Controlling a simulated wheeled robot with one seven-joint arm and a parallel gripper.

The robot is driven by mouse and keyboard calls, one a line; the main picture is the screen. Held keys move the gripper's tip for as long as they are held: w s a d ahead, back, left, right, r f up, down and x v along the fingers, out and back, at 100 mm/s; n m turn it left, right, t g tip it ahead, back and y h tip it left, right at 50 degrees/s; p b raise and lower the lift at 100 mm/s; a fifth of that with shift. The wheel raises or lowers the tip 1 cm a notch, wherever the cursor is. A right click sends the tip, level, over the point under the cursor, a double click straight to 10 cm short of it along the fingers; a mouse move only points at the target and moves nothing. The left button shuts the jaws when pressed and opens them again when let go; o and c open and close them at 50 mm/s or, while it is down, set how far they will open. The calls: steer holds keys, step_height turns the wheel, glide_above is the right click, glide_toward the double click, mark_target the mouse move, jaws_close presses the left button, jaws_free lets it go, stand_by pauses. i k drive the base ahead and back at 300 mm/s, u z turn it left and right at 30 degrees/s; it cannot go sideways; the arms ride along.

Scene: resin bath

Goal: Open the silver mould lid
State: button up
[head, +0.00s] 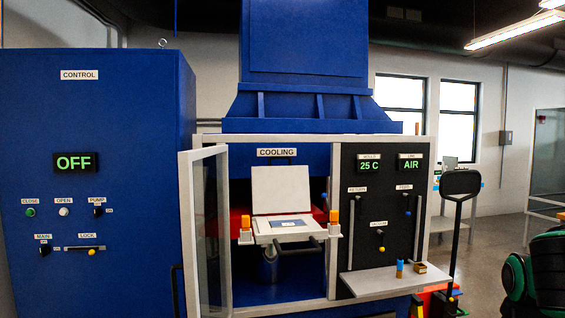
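The silver mould lid (281,188) stands raised, nearly upright, at the back of the mould under the COOLING sign. It looks pale grey to white and flat. The mould base (263,226) lies below it, with a blue-grey rectangle (288,222) showing on its top face. A dark bar handle (300,249) is at the mould's front edge. An orange-topped clamp stands at the left (246,224) and another at the right (334,220) of the base. My gripper is not in view.
The framed glass door (188,240) of the bay stands swung open at the left. A blue control cabinet (95,180) reads OFF. The black panel (384,170) at right reads 25 C and AIR. A shelf (370,284) below holds a small blue bottle (400,268) and a brown box (420,267).

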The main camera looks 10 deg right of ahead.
mark_target(275, 189)
steer(key=i, duration=1.05)
steer(key=u, duration=0.05)
